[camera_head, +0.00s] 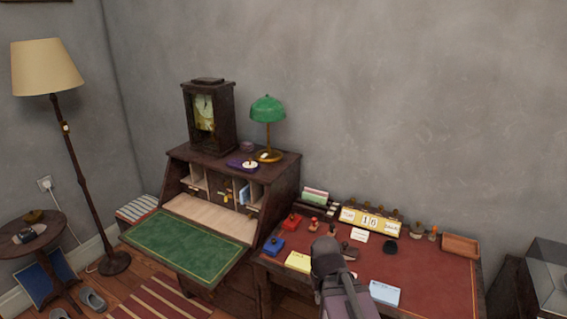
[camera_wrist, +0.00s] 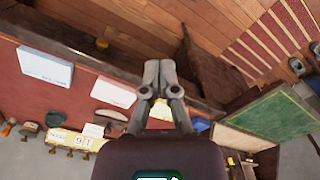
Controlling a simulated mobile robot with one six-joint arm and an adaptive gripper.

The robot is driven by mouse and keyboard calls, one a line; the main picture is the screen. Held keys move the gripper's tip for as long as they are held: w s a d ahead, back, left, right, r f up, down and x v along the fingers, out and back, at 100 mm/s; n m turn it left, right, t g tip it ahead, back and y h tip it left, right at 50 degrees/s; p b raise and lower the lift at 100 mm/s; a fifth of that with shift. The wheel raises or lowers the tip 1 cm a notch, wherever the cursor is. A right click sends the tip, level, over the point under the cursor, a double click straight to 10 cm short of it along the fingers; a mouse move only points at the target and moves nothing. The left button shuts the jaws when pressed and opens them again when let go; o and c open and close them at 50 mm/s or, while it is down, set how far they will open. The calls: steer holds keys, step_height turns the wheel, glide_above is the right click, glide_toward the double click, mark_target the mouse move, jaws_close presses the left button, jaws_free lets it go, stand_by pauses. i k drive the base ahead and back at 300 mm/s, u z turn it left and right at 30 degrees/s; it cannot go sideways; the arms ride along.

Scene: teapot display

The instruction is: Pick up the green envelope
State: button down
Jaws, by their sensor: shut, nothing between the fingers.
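No item is clearly a green envelope. A pale green flat item (camera_head: 315,193) stands in a dark holder at the back left of the red desk in the head view; I cannot tell whether it is an envelope. A light blue envelope-like item (camera_head: 244,195) stands in a bureau slot. My gripper (camera_wrist: 158,72) is shut and empty in the wrist view, its fingertips together above the desk's edge area. In the head view my dark arm rises in front of the red desk and its fingertips cannot be made out.
The red-topped desk (camera_head: 430,275) holds a yellow pad (camera_head: 299,261), a pale blue pad (camera_head: 384,293), stamps, a calendar (camera_head: 370,220) and a wooden tray (camera_head: 460,245). The bureau's green flap (camera_head: 185,245) is open and clear. A green lamp (camera_head: 267,110) and clock (camera_head: 207,115) stand on top.

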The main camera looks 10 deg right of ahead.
mark_target(307, 196)
steer(key=u, duration=0.05)
steer(key=k, duration=0.65)
steer(key=z, duration=0.4)
steer(key=i, duration=1.85)
steer(key=u, duration=0.3)
